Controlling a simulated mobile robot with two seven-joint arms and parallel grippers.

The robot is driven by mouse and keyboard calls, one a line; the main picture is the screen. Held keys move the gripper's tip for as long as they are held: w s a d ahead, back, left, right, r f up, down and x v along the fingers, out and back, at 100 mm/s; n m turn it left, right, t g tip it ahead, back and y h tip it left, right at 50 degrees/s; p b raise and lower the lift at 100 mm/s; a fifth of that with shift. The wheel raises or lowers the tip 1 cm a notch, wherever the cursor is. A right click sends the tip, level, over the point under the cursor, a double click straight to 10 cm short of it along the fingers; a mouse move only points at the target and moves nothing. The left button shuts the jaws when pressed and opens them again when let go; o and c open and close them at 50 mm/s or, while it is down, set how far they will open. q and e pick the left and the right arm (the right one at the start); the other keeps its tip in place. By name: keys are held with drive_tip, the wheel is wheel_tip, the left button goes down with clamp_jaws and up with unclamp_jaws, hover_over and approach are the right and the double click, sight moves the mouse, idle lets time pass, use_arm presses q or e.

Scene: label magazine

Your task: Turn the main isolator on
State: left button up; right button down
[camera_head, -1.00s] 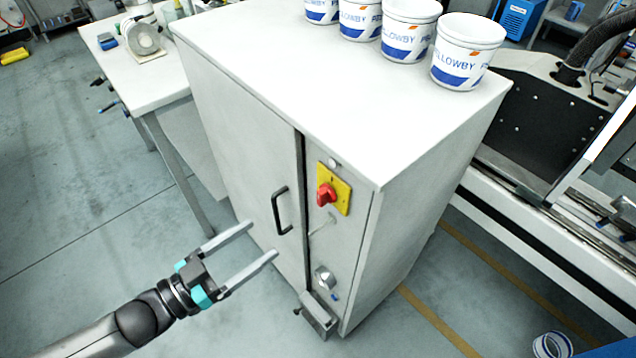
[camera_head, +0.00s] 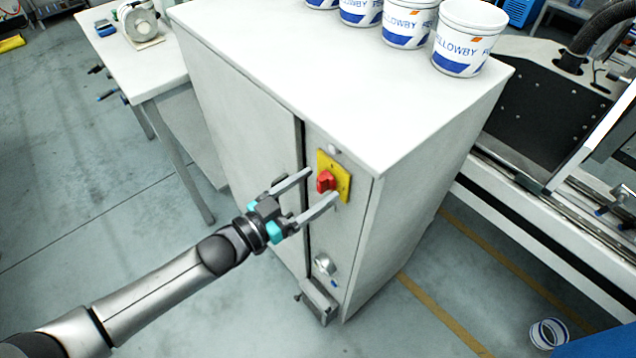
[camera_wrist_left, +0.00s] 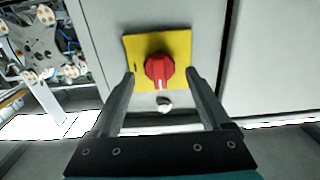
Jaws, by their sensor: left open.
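The main isolator is a red rotary knob (camera_head: 325,181) on a yellow plate (camera_head: 342,184), on the narrow front panel of a light grey cabinet (camera_head: 345,262). In the left wrist view the red knob (camera_wrist_left: 159,68) sits between the fingers, its white mark pointing down toward the gripper. My left gripper (camera_head: 323,184) is open, with one finger on each side of the knob in the picture. I cannot tell whether the fingertips touch the plate. My right gripper is not in view.
Several white tubs (camera_head: 467,38) stand on the cabinet top. A round dial (camera_head: 324,264) and a grey box (camera_head: 318,300) are lower on the front. A workbench (camera_head: 150,75) stands left, a machine (camera_head: 540,120) right.

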use_arm(q)
drive_tip(key=shift+w+d, duration=0.5)
drive_tip(key=shift+d, duration=0.05)
drive_tip(key=shift+c, duration=0.3)
clamp_jaws()
